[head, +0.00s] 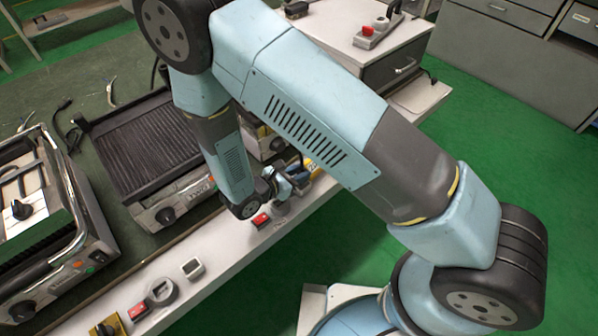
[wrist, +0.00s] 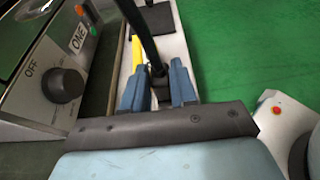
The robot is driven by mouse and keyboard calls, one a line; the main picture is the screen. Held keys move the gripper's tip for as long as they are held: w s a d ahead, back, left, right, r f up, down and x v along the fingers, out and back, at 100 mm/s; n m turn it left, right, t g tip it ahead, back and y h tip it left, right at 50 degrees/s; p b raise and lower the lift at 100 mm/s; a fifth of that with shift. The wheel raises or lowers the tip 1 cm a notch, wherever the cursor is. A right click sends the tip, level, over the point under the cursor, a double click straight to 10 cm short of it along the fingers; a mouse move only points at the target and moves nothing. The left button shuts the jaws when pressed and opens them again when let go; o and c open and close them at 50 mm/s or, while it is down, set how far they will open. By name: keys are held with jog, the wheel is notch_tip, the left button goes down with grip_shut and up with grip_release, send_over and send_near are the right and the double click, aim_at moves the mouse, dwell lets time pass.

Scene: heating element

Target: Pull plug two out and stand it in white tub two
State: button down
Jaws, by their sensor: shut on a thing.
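My gripper (head: 282,186) is low over the white ledge at the front of the bench, partly hidden by my arm in the head view. In the wrist view its blue fingers (wrist: 159,84) are shut on a black plug (wrist: 157,70), whose dark cord runs up between them. The plug's lower end is hidden, so I cannot tell whether it is seated.
A ribbed grill (head: 150,150) and an open grill (head: 50,220) stand left of the ledge. A knob (wrist: 63,85) and a "ONE" label show close left in the wrist view. A grey round fitting (head: 160,292) and red switch (head: 261,220) are on the ledge. Green floor lies right.

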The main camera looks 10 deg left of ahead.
jog(key=shift+f, duration=1.75)
jog(key=c, duration=0.8)
grip_release()
jog(key=v, duration=1.3)
jog(key=shift+s+a, duration=0.25)
jog(key=shift+r, duration=0.1)
